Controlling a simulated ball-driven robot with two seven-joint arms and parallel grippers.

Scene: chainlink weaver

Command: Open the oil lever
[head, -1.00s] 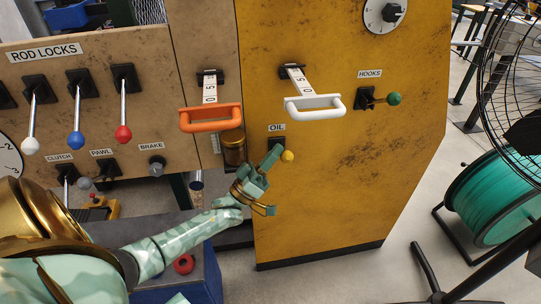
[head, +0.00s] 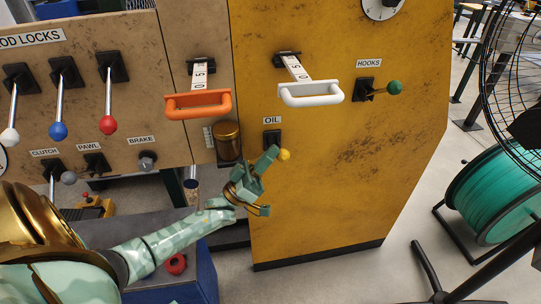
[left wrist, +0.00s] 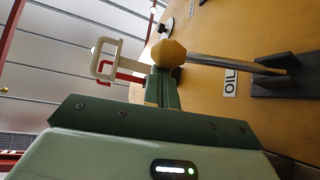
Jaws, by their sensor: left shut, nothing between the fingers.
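The oil lever has a yellow knob (head: 284,154) on a rod from a black base (head: 272,138), under the OIL label (head: 272,120) on the yellow panel. The knob also shows large in the left wrist view (left wrist: 169,53), with its metal rod running right to the base. My left gripper (head: 271,156) is shut and empty, its fingertips just left of the knob in the head view. In the left wrist view the shut fingers (left wrist: 164,82) overlap the knob. I cannot tell whether they touch it. My right gripper is not in view.
A white handle (head: 312,92) and an orange handle (head: 198,104) stick out above the lever. A green-knobbed HOOKS lever (head: 394,88) is to the right. A brass cylinder (head: 228,142) is close on the left. The panel's lower right is clear.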

